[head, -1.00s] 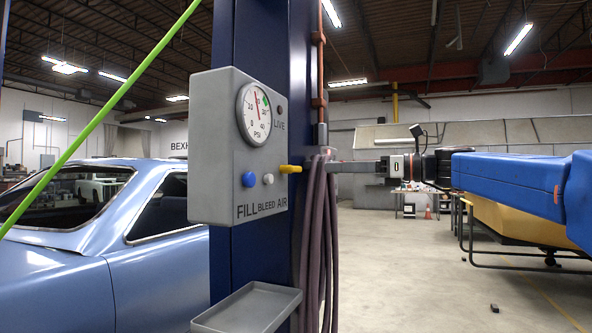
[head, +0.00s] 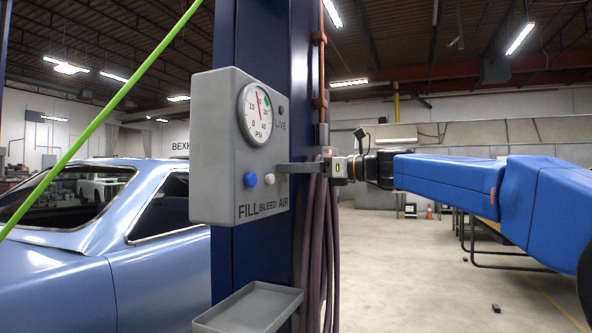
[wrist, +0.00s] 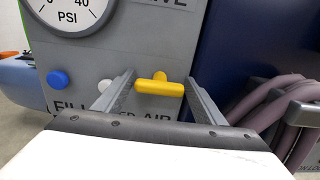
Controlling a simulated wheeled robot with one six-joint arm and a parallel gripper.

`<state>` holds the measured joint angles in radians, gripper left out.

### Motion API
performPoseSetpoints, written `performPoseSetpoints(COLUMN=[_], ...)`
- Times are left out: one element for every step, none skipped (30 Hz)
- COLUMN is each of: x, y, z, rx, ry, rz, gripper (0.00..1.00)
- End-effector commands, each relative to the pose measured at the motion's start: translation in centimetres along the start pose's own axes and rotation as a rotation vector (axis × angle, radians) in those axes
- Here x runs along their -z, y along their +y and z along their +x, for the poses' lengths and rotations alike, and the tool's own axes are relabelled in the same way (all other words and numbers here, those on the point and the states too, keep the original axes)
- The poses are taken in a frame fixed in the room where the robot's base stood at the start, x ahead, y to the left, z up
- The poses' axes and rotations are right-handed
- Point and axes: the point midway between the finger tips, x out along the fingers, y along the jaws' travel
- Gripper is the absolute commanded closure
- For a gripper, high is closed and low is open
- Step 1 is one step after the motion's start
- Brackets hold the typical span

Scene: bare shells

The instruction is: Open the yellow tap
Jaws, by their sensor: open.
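The yellow tap (wrist: 160,86) is a T-shaped handle on the grey panel above the word AIR, its bar lying level across the picture in the wrist view. My gripper (wrist: 157,80) is open, with one finger on each side of the tap; small gaps show between the bar ends and the fingers. In the head view my gripper (head: 283,168) reaches the panel from the right and its finger hides the tap. The grey panel (head: 212,150) also carries a blue FILL button (head: 250,180) and a white BLEED button (head: 269,179).
A pressure gauge (head: 255,114) sits above the buttons, with a dark LIVE lamp (head: 281,110). Purple hoses (head: 318,240) hang right of the panel on the blue post (head: 240,40). A grey tray (head: 248,308) is below. A blue car (head: 110,240) stands to the left.

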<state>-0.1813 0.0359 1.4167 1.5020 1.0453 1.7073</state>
Motion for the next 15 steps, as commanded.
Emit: performPoseSetpoints(x=[0.00, 0.00, 0.00, 0.00, 0.00, 0.00, 0.00, 0.01, 0.01, 0.01, 0.01, 0.01, 0.01, 0.01, 0.01], y=[0.00, 0.00, 0.00, 0.00, 0.00, 0.00, 0.00, 0.00, 0.00, 0.00, 0.00, 0.00, 0.00, 0.00, 0.00], z=[0.06, 0.07, 0.07, 0.06, 0.06, 0.05, 0.05, 0.05, 0.05, 0.05, 0.04, 0.04, 0.04, 0.04, 0.04], rx=[0.000, 0.000, 0.000, 0.000, 0.000, 0.000, 0.000, 0.000, 0.000, 0.000, 0.000, 0.000, 0.000, 0.000, 0.000], ry=[0.000, 0.000, 0.000, 0.000, 0.000, 0.000, 0.000, 0.000, 0.000, 0.000, 0.000, 0.000, 0.000, 0.000, 0.000], rz=[0.000, 0.000, 0.000, 0.000, 0.000, 0.000, 0.000, 0.000, 0.000, 0.000, 0.000, 0.000, 0.000, 0.000, -0.001], gripper=[0.36, 0.36, 0.36, 0.36, 0.36, 0.36, 0.36, 0.43, 0.53, 0.60, 0.66, 0.66, 0.66, 0.66, 0.66])
